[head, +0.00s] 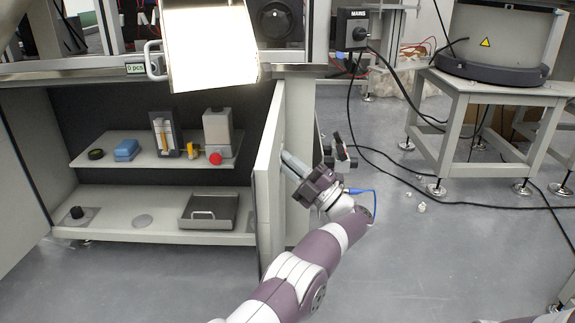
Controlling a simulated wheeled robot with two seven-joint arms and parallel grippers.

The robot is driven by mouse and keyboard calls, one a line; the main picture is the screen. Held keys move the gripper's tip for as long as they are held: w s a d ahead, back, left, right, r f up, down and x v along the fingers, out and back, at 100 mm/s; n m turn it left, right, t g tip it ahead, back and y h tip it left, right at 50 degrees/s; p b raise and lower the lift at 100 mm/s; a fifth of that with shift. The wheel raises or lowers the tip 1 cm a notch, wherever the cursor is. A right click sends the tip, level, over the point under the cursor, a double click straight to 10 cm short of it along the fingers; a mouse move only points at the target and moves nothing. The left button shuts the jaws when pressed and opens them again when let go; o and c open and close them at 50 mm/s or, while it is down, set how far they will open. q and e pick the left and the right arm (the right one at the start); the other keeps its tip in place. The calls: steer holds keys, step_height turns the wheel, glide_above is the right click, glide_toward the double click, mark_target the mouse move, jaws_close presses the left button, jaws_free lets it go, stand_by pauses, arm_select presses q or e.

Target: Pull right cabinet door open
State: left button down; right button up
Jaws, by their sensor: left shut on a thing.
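The right cabinet door (267,185) stands swung out from the cabinet, seen nearly edge-on. The left cabinet door (18,190) is also open at the far left. My left gripper (292,163) is at the outer face of the right door and is shut there on the door's handle, which the fingers mostly hide. My left arm reaches up to it from the bottom of the view.
Below is a grey tray (228,222). A machine stand (490,93) and cables are at right. Floor (430,270) at front right is clear.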

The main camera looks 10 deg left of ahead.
arm_select(q)
steer(key=c, duration=1.5)
jaws_free()
steer(key=shift+w, duration=0.1)
steer(key=p+v, duration=0.3)
steer(key=v, duration=0.9)
steer(key=shift+d+f, duration=0.2)
steer(key=shift+d, duration=0.1)
